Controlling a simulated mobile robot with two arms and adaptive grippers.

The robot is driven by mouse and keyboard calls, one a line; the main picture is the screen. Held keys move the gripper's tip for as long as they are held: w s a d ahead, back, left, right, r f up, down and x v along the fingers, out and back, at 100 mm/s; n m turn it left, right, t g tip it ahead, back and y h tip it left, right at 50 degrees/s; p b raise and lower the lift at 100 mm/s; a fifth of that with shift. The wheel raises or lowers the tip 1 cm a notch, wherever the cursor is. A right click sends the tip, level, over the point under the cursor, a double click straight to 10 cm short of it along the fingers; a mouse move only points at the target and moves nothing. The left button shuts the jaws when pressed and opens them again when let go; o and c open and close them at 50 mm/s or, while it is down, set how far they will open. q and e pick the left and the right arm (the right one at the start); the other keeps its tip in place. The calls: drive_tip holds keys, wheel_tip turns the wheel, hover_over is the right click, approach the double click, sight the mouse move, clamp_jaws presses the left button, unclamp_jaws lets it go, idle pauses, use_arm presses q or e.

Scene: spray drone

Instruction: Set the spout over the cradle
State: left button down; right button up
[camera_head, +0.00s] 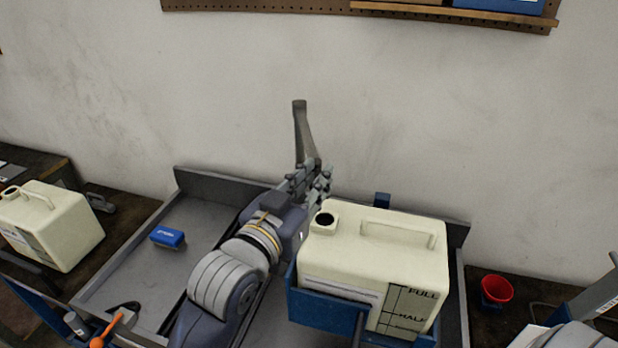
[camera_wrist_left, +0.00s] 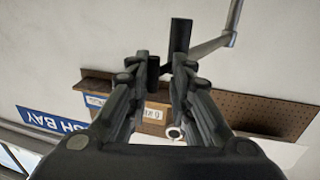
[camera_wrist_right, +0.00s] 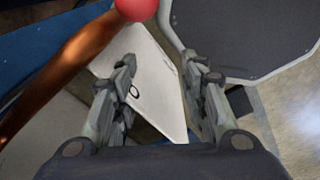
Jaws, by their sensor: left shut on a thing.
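The spout (camera_head: 303,132), a grey bent pipe, stands up from my left gripper (camera_head: 308,178) in front of the wall. In the left wrist view, the pipe (camera_wrist_left: 208,46) runs beyond the fingertips, which are shut on its dark end. A blue bracket that looks like the cradle (camera_head: 318,308) holds a cream jug (camera_head: 375,250) with an open neck. The left gripper is just behind and left of that neck, held above the tray. My right gripper (camera_wrist_right: 157,72) is open and empty in the right wrist view; its fingers do not show in the head view.
A grey tray (camera_head: 205,212) with raised edges holds a blue block (camera_head: 167,237). A second cream jug (camera_head: 52,225) stands at left. A red cup (camera_head: 496,289) is right of the tray. An orange-handled lever (camera_head: 105,330) is at lower left. A pegboard shelf (camera_head: 460,14) hangs above.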

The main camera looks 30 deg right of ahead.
use_arm(q)
drive_tip(key=shift+r, duration=0.3)
drive_tip(key=c, duration=1.7)
unclamp_jaws()
drive_tip(key=v, duration=1.1)
drive_tip(key=shift+a+f, duration=0.25)
drive_tip(key=shift+a, duration=0.05)
